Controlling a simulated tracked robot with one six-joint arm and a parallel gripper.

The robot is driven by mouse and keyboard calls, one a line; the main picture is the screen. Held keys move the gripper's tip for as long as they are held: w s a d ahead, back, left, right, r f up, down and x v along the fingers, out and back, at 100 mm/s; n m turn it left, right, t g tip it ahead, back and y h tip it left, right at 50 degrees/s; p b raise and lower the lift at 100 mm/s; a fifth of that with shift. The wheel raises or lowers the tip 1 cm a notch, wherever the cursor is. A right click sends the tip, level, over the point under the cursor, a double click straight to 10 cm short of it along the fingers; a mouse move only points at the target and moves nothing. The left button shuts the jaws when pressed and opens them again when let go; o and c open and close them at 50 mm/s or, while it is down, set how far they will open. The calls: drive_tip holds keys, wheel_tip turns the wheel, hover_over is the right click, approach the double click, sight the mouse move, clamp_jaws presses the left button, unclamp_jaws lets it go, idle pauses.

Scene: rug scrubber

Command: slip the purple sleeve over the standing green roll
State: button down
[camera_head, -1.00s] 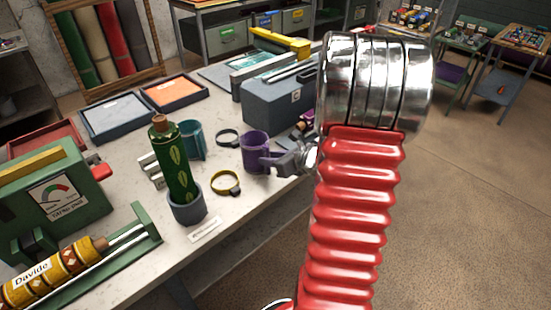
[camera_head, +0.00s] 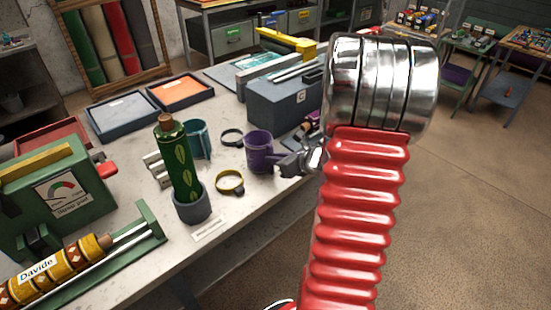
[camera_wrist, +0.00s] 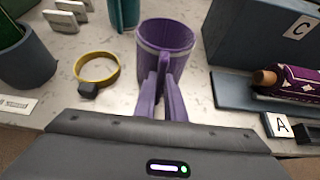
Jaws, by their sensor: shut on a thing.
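The purple sleeve (camera_head: 259,150) is an open-topped cylinder with a pale band near its rim. It stands upright at the table's right part, and it fills the upper middle of the wrist view (camera_wrist: 168,42). My gripper (camera_head: 283,163) is at its right side, with both fingers shut on a part of the sleeve at its near side in the wrist view (camera_wrist: 163,92). The green roll (camera_head: 180,165) stands, slightly tilted in the picture, in a grey cup (camera_head: 192,207) to the left. Its top is bare, with a brown end. I cannot tell whether the sleeve touches the table.
A yellow ring (camera_head: 229,182) and a dark ring (camera_head: 231,136) lie between sleeve and roll. A teal sleeve (camera_head: 199,140) stands behind the roll. A grey-blue box (camera_head: 284,100) is behind the purple sleeve. A green gauge machine (camera_head: 62,195) is at left.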

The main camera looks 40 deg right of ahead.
sight(270, 146)
drive_tip(key=shift+r, duration=0.15)
drive_tip(key=shift+r, duration=2.4)
